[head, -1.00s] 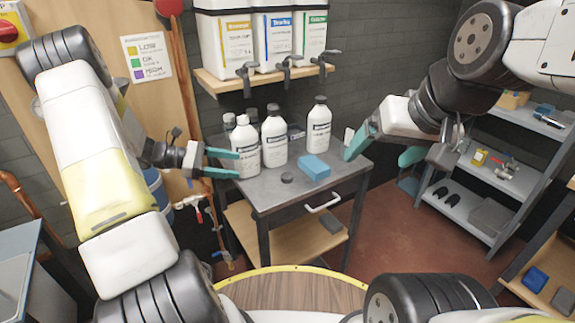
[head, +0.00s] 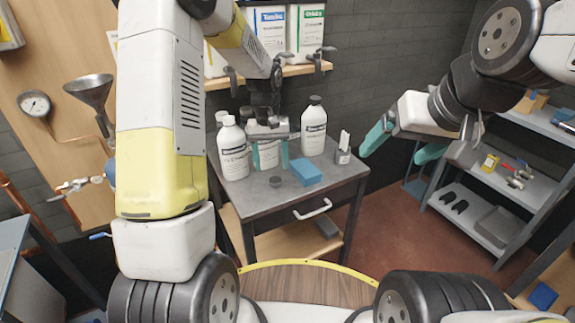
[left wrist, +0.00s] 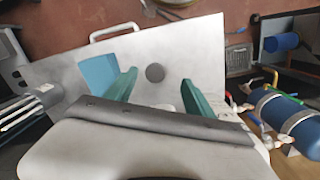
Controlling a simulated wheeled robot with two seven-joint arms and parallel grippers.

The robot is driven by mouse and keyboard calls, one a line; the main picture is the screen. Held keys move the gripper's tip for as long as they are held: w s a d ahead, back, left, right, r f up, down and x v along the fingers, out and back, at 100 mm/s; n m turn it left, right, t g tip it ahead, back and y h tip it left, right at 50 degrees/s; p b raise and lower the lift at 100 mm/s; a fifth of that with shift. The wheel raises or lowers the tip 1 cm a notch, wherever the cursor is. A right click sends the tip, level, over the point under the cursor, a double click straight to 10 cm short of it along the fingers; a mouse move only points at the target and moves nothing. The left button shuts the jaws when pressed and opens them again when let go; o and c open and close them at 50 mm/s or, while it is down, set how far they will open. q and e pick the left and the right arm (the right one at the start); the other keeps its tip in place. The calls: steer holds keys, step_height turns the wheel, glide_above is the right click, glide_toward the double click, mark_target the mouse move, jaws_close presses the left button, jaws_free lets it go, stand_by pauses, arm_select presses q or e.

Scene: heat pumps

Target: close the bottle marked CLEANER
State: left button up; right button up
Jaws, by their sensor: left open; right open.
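A loose dark round cap (head: 275,181) lies on the grey table (head: 262,203); it also shows in the left wrist view (left wrist: 155,72). A white bottle (head: 233,155) at the table's left has a bare white neck without a dark cap. A white bottle (head: 314,128) to the right wears a black cap. Another white bottle (head: 263,127) is partly hidden behind my left gripper. The labels are too small to read. My left gripper (head: 270,157) is open and empty, pointing down above and behind the cap. My right gripper (head: 402,147) is open and empty, right of the table.
A blue block (head: 305,171) lies right of the cap, close to my left gripper's finger in the wrist view. A small grey holder (head: 343,155) stands at the table's right edge. A wall shelf (head: 290,71) with large containers hangs above. The table's front is clear.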

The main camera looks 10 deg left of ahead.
mark_target(275, 180)
arm_select(q)
steer(key=shift+w+d+r+m+t, duration=0.3)
steer(key=shift+w+d+r+m, duration=0.25)
steer(key=shift+w, duration=0.2)
steer(key=shift+f, duration=0.1)
steer(key=shift+f, duration=1.3)
steer(key=shift+s+a+f, duration=0.15)
steer(key=shift+f, duration=2.5)
jaws_close()
